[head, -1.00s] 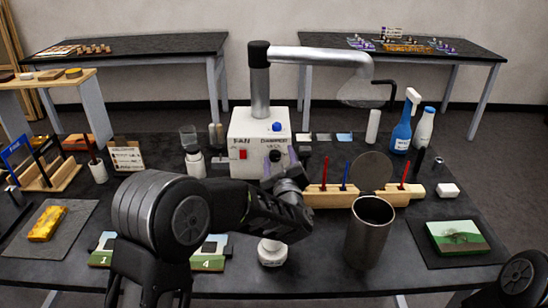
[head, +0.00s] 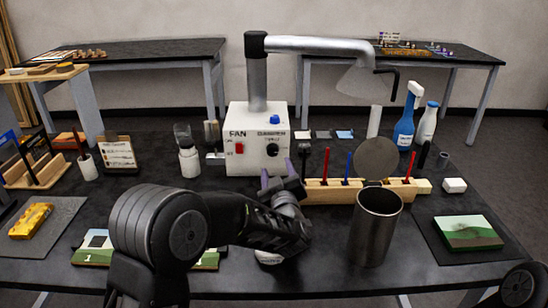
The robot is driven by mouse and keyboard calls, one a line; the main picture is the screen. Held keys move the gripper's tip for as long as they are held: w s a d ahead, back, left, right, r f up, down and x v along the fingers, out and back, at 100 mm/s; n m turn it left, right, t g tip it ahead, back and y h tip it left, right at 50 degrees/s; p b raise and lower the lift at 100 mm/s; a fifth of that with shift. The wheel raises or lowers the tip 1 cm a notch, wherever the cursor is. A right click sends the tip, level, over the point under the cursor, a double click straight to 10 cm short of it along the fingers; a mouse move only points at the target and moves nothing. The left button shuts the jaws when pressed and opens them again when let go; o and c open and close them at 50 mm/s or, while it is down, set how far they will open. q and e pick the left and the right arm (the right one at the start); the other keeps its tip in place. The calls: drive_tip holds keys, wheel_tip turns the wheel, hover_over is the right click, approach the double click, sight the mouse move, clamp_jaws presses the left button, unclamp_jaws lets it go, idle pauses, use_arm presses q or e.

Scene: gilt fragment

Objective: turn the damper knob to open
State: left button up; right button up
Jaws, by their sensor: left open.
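The white fan box (head: 245,160) stands in the middle of the table, with "FAN" and "DAMPER" lettering on its front. The black damper knob (head: 272,150) is on the right of that front, below its lettering, and shows uncovered. A red switch (head: 239,148) sits at the left under "FAN". My left gripper (head: 279,176), with purple fingertips, is open and empty. In the picture it is just below the knob, in front of the box, apart from the knob. My right gripper is out of view.
A silver duct (head: 315,49) rises from the box and bends right to a hood. A wooden rack (head: 330,190) with coloured tools and a metal cup (head: 376,225) stand right of my gripper.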

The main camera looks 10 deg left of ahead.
sight(273, 153)
use_arm(q)
drive_tip(key=p+x, duration=0.1)
drive_tip(key=x, duration=0.6)
drive_tip(key=shift+w+a, duration=0.15)
drive_tip(key=shift+w, duration=0.2)
drive_tip(key=shift+c, duration=0.5)
clamp_jaws()
